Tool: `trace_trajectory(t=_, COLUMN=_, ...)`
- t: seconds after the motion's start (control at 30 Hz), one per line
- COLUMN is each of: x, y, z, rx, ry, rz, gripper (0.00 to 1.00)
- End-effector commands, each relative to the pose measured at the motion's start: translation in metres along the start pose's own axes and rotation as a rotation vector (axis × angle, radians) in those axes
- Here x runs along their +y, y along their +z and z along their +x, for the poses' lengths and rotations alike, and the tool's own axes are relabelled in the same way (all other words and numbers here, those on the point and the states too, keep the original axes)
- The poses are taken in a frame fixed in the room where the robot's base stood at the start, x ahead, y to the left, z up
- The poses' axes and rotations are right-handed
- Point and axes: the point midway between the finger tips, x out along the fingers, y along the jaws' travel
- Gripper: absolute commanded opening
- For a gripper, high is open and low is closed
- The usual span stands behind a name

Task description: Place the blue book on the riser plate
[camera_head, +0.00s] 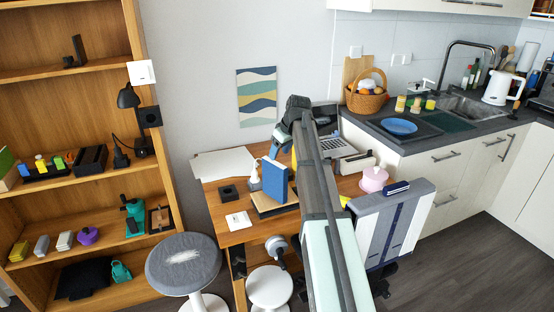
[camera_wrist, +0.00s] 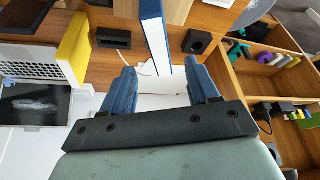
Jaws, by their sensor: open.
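The blue book (camera_head: 274,180) stands upright on the desk's left part and appears to rest on the wooden riser plate (camera_head: 286,208). My gripper (camera_head: 279,145) is just above and behind it. In the wrist view the blue book (camera_wrist: 153,30) shows edge-on, with white pages beside its cover. Its near end lies in line with the gap between the two blue fingers of my gripper (camera_wrist: 160,66). The fingers are apart and open, with space on both sides of the book. A wooden surface, perhaps the riser plate, shows behind the book; its contact there is unclear.
The desk (camera_head: 236,237) also holds a black square holder (camera_head: 228,193), a white card (camera_head: 238,221), a laptop (camera_head: 335,148) and a pink pot (camera_head: 374,179). A yellow object (camera_wrist: 75,47) stands left in the wrist view. Shelves (camera_head: 90,178) stand left, stools (camera_head: 183,263) in front.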

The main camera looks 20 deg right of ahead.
Motion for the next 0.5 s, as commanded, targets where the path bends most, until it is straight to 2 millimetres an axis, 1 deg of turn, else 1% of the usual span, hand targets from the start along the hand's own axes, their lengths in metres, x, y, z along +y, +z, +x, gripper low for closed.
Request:
trace_trajectory(t=0.03, x=0.0, y=0.0, z=-0.007, rx=0.001, ry=0.0, rz=0.0, gripper=0.6)
trace_trajectory(t=0.1, x=0.0, y=0.0, z=-0.014, rx=0.001, ry=0.0, rz=0.0, gripper=0.6)
trace_trajectory(t=0.2, x=0.0, y=0.0, z=-0.02, rx=0.0, ry=0.0, rz=0.0, gripper=0.6)
trace_trajectory(t=0.5, x=0.0, y=0.0, z=-0.024, rx=0.0, ry=-0.001, rz=0.0, gripper=0.6)
